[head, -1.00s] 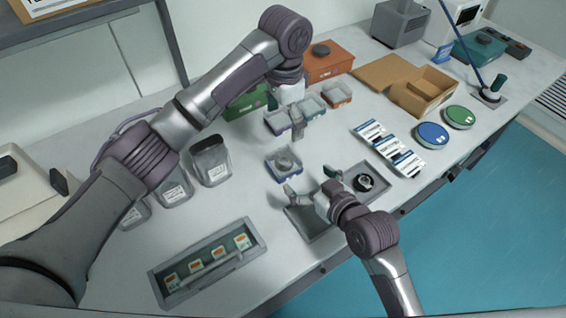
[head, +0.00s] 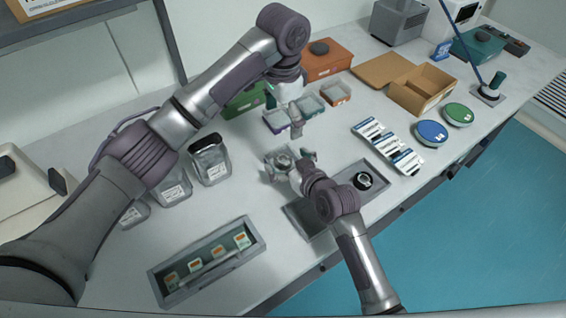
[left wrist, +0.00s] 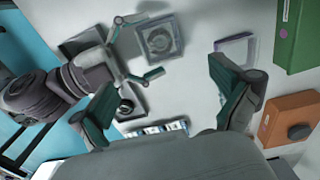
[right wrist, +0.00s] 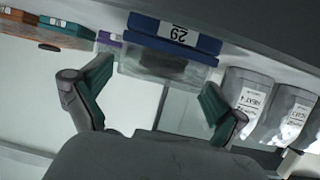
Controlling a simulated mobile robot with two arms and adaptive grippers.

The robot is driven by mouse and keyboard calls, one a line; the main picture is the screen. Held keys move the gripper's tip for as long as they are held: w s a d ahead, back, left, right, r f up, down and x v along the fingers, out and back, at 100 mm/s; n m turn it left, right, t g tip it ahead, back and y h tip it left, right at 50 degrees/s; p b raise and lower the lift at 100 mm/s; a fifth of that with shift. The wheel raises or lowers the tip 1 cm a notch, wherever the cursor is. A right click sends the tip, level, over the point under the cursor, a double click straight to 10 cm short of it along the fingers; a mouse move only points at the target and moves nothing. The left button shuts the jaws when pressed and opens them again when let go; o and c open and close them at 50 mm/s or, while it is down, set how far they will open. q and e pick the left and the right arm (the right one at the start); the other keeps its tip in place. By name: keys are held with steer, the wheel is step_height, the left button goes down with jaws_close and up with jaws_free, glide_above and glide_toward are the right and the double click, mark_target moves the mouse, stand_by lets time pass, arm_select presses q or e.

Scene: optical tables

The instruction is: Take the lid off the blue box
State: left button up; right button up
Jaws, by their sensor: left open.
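The blue box (head: 284,161) stands on the table in the middle of the head view, partly hidden by my right gripper. In the right wrist view, upside down, its blue body (right wrist: 172,37) bears a label reading 29, and its clear lid (right wrist: 165,66) is on it. The left wrist view shows the box (left wrist: 160,38) from above, with a round part on top. My right gripper (right wrist: 155,76) is open at the lid, one finger towards each side; contact is unclear. My left gripper (left wrist: 172,95) is open and empty, above the table near the small boxes.
A purple-based box (head: 275,122) and two more small clear boxes stand behind, near my left gripper. A grey tray (head: 305,217) lies in front, clear jars (head: 209,160) to the left. A green box (left wrist: 300,35) and an orange box (left wrist: 290,118) stand further back.

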mark_target(283, 156)
steer(key=c, duration=1.4)
arm_select(q)
steer(key=s+a+f+t+h, duration=0.2)
steer(key=a+f+h, duration=0.1)
steer(key=a+h, duration=0.1)
steer(key=x, duration=1.1)
steer(key=shift+w+d+f, duration=0.1)
steer(key=shift+d+f, duration=0.05)
steer(key=shift+f, duration=0.2)
steer(key=shift+c, duration=0.3)
steer(key=c, duration=1.2)
steer(key=shift+o, duration=0.2)
steer(key=shift+r, duration=0.15)
